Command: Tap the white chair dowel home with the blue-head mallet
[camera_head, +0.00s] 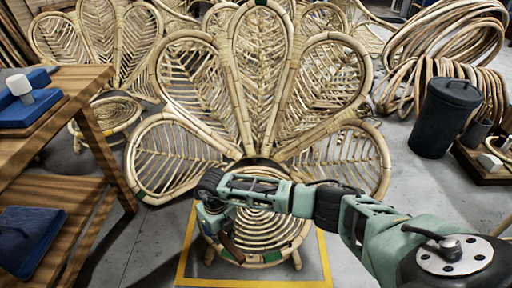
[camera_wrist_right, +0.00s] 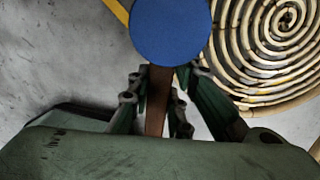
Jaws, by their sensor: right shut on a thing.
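My right gripper (camera_head: 212,205) is shut on the brown handle (camera_wrist_right: 156,100) of the mallet. The mallet's round blue head (camera_wrist_right: 170,30) is in front of the fingers in the right wrist view. In the head view the gripper is over the left part of the round seat of the rattan peacock chair (camera_head: 262,75). The spiral seat also shows in the wrist view (camera_wrist_right: 275,50), to the right of the head. I cannot make out a white dowel on the chair; my arm covers part of the seat. My left gripper is not in view.
A wooden bench (camera_head: 75,82) at the left bears a blue block (camera_head: 28,112) with a white peg-like piece (camera_head: 18,84) on it. A yellow floor outline (camera_head: 255,283) surrounds the chair. A dark bin (camera_head: 445,118) and rattan coils (camera_head: 440,45) are at the right.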

